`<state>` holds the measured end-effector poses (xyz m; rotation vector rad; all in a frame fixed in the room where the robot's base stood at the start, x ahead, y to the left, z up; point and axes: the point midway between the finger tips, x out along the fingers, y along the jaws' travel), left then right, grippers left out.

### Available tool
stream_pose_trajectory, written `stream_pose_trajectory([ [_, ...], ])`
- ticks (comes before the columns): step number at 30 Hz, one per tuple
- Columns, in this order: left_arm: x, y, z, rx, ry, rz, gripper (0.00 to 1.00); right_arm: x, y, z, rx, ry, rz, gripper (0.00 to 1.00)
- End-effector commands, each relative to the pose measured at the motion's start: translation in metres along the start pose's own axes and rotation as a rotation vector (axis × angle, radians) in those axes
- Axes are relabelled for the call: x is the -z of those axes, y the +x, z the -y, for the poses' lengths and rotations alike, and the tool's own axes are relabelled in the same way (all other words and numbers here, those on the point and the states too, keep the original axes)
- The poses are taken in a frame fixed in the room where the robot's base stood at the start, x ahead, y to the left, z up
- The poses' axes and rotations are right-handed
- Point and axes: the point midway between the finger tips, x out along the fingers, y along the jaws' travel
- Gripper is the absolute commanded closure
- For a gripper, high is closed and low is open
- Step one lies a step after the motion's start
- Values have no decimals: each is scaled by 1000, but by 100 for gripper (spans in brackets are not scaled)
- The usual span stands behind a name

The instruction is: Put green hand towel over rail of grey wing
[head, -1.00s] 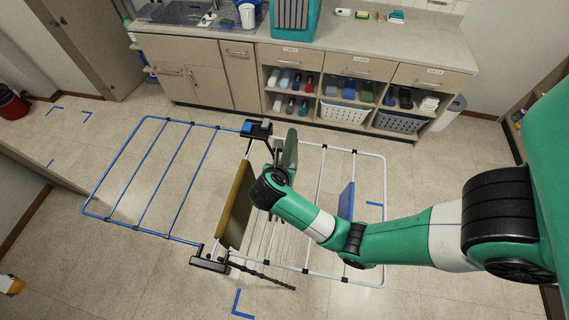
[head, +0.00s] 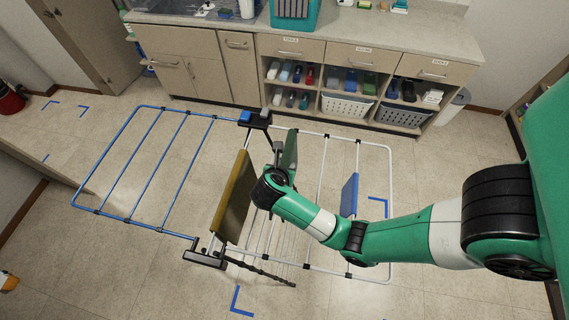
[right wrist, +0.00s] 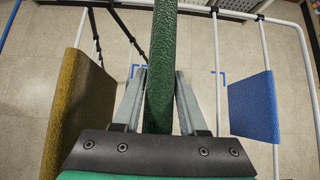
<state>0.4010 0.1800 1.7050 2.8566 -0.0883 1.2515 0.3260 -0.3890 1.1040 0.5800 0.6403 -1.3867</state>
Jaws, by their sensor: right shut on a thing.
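The green hand towel (head: 290,152) is held edge-on in my right gripper (head: 277,162), above the inner part of the grey wing. In the right wrist view the towel (right wrist: 160,50) runs between the two fingers of the gripper (right wrist: 162,78), which is shut on it. The grey wing (head: 391,215) is the pale right half of the drying rack. In the wrist view a pale rail (right wrist: 216,60) runs to the right of the towel, apart from it. Whether the towel touches any rail is unclear. My left gripper is out of view.
A mustard towel (head: 235,197) hangs near the rack's middle, left of my right gripper. A blue towel (head: 350,195) hangs on a grey-wing rail to the right. The blue wing (head: 150,165) is empty. Cabinets (head: 210,75) stand behind the rack.

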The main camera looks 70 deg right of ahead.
Motion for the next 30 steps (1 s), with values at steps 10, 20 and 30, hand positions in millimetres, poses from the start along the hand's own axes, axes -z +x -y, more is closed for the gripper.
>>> stream_pose_trajectory([
  [10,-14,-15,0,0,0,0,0,18,19,0,-1,1,1,100],
  [20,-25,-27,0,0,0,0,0,34,35,0,0,0,1,100],
  [30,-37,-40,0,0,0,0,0,50,51,0,-2,1,1,100],
])
